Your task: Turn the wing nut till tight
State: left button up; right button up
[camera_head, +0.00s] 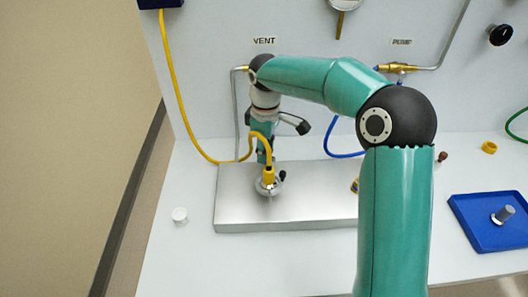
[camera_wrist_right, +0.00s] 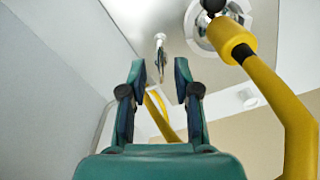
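A round metal clamp (camera_head: 266,187) joins a yellow hose end (camera_head: 268,174) to the steel plate (camera_head: 320,222). In the right wrist view the clamp ring (camera_wrist_right: 194,30) and hose end (camera_wrist_right: 232,40) are at upper right. A small metal stem with a flat piece, apparently the wing nut (camera_wrist_right: 161,52), shows between and beyond my fingertips; I cannot make it out in the head view. My right gripper (camera_head: 262,158) points down behind the hose, close to the clamp. In the wrist view its fingers (camera_wrist_right: 160,74) are apart with nothing between them. My left gripper is not in view.
The yellow hose (camera_head: 176,110) loops beside my right gripper. A white cap (camera_head: 180,215) lies left of the plate. A blue tray (camera_head: 480,240) with a metal part (camera_head: 503,215) and a yellow ring (camera_head: 489,147) are at right. My right arm hides part of the plate.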

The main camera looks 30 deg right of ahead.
jog(key=shift+f, duration=0.25)
grip_shut()
jog(key=shift+a, duration=0.2)
jog(key=shift+d, duration=0.2)
